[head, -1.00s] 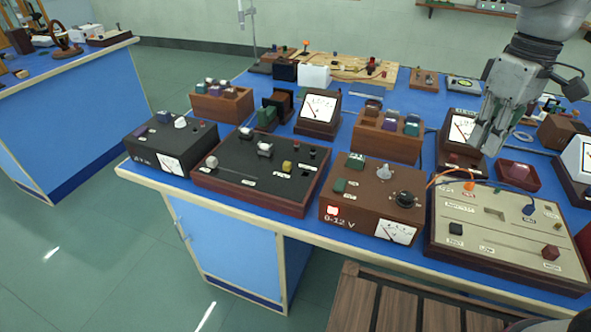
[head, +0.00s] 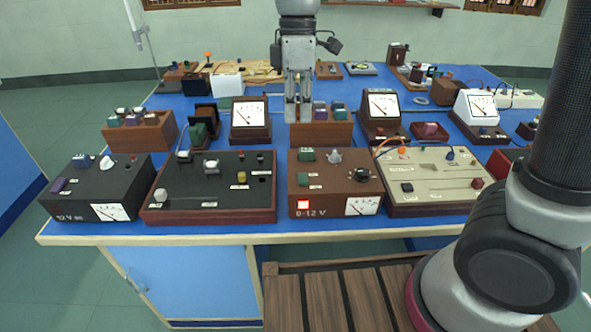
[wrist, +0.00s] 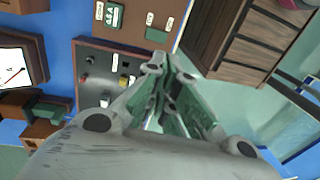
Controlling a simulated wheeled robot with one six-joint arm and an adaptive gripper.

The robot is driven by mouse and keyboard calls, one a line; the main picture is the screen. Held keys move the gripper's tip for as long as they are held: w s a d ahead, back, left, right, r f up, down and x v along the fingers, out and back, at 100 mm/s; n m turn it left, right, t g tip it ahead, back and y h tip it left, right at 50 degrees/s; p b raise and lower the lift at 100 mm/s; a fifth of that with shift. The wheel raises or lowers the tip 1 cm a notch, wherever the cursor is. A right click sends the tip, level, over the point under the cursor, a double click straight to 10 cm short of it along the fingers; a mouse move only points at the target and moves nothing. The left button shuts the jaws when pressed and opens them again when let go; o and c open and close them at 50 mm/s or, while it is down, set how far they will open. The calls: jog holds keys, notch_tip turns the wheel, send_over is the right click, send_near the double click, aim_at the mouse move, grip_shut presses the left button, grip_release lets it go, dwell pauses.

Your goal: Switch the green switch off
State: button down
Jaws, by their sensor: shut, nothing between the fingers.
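The brown power box marked 0-12 V (head: 335,208) stands at the bench's front edge in the head view. It carries two green parts: a larger one (head: 306,155) at the back left and a smaller flat one (head: 302,181) in front of it. I cannot tell which is the switch. A red lamp (head: 303,205) on its front face is lit. In the wrist view, the fingers (wrist: 163,68) are shut and empty, with the box (wrist: 145,12) at the top.
A black panel box (head: 225,180) stands left of the brown box and a beige panel (head: 425,190) stands close on its right, with wires. Meters (head: 249,115) and wooden racks (head: 140,133) stand behind. A slatted wooden stool (head: 320,300) is in front of the bench.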

aim_at(298, 178)
jog(key=f, duration=0.4)
jog(key=s+f, duration=0.1)
jog(key=f, duration=0.4)
jog(key=s+f, duration=0.1)
jog(key=f, duration=0.4)
jog(key=shift+s+f, duration=0.15)
jog(key=shift+f, duration=0.15)
dwell(0.3)
jog(key=shift+w+r, duration=0.2)
jog(key=shift+w, duration=0.65)
